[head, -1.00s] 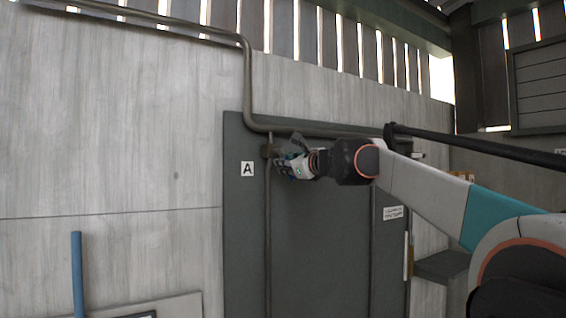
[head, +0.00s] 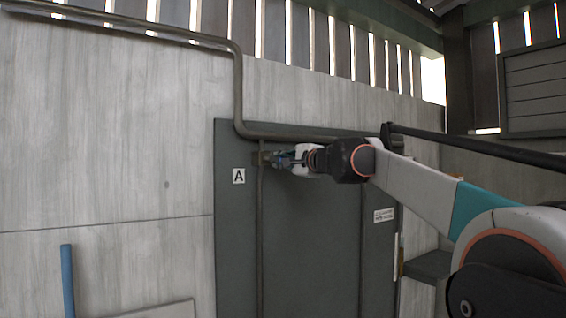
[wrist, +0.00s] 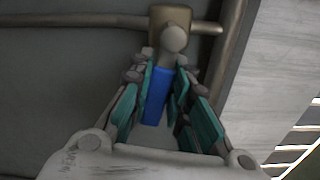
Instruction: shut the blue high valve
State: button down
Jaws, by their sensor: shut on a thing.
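The blue high valve sits on the pipe at the upper left of the dark grey panel, beside the "A" label. Its brass-brown body (wrist: 170,18) and round stem end show at the top of the wrist view. Its blue lever (wrist: 156,97) lies between the teal finger pads of my gripper (wrist: 165,85), which is shut on it. In the head view my gripper (head: 285,160) reaches the valve body (head: 264,158) from the right. The fingers hide most of the lever there.
A pipe (head: 238,90) runs down the wall and across the panel (head: 310,230). A black bar (head: 480,147) passes above my arm at the right. A blue post (head: 67,280) stands lower left. A grey ledge (head: 428,265) juts out at right.

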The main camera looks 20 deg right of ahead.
jog(key=shift+r+n+p, duration=0.3)
jog(key=shift+r+n, duration=0.05)
jog(key=shift+n, duration=0.65)
jog(key=c, duration=1.5)
grip_release()
jog(key=shift+v, duration=6.05)
jog(key=shift+r, duration=0.1)
